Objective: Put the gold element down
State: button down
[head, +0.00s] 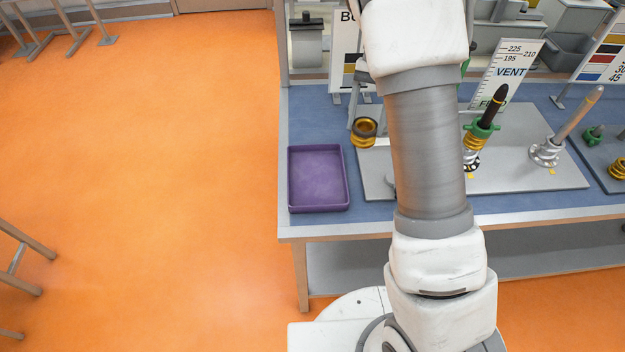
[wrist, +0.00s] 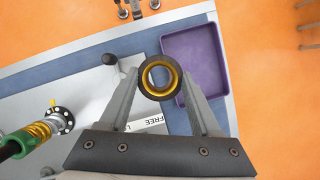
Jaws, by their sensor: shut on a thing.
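The gold element (wrist: 171,81) is a short gold ring with a dark rim and an open centre. My gripper (wrist: 160,80) is shut on it, with one finger on each side, in the wrist view. In the head view the gold element (head: 363,138) hangs at the left of my arm, near the grey board and to the right of the purple tray (head: 318,178). The tray looks empty and also shows in the wrist view (wrist: 203,60), partly hidden by the right finger.
The grey board (head: 518,170) carries a dark-tipped post with a green collar (head: 483,130) and gold rings, and a tan-tipped post (head: 578,112). The blue tabletop (head: 306,113) is clear behind the tray.

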jog(key=m, duration=0.2)
jog(key=w+f+m+t+y+b, duration=0.1)
jog(key=m, duration=0.1)
jog(key=f+m+y+b, duration=0.1)
jog(key=m, duration=0.2)
jog(key=shift+w+f+t, duration=0.15)
jog(key=shift+f+t, duration=0.05)
jog(key=shift+t, duration=0.1)
jog(key=a+f+m+t+b, duration=0.2)
jog(key=a+f+m, duration=0.1)
jog(key=m, duration=0.3)
jog(key=a+f+m+t+h+b, duration=0.1)
jog(key=a+f+m+t, duration=0.1)
jog(key=m, duration=0.5)
jog(key=s+a+f+m+t+b, duration=0.1)
jog(key=a+f+m+t+b, duration=0.1)
jog(key=a+f+m, duration=0.2)
jog(key=shift+a+f+m+t+h+b, duration=0.1)
jog(key=shift+a+m+t+h+b, duration=0.15)
jog(key=shift+m, duration=0.55)
jog(key=shift+a+m+t+h+b, duration=0.15)
jog(key=shift+a+m, duration=0.1)
jog(key=shift+m, duration=0.55)
jog(key=shift+f+b, duration=0.7)
jog(key=shift+f, duration=1.35)
jog(key=shift+f, duration=0.1)
jog(key=shift+c, duration=0.5)
grip_release()
